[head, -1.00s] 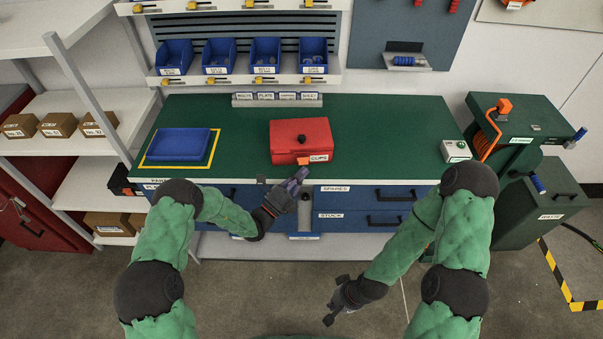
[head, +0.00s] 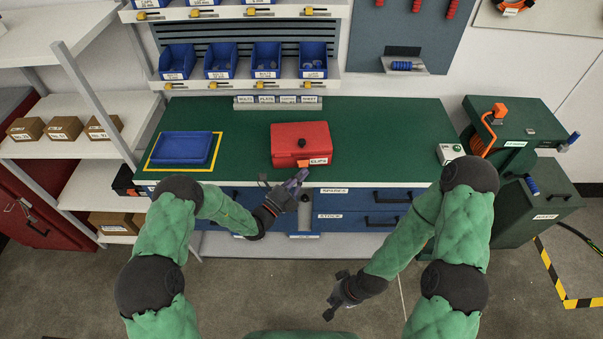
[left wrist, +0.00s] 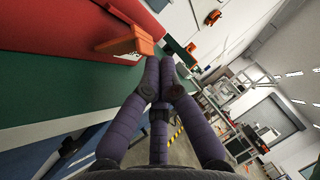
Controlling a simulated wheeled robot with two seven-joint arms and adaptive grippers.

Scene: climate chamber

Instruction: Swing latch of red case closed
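The red case (head: 287,142) sits on the green bench top with its lid down and a dark knob on top. Its orange latch (head: 302,164) is on the front face, left of the CLIPS label. In the left wrist view the latch (left wrist: 124,38) juts out from the red case (left wrist: 55,30).
A blue tray (head: 184,148) lies inside a yellow outline at the bench's left. Drawers (head: 345,217) are below the bench edge, bins (head: 266,60) above. The bench around the case is clear.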

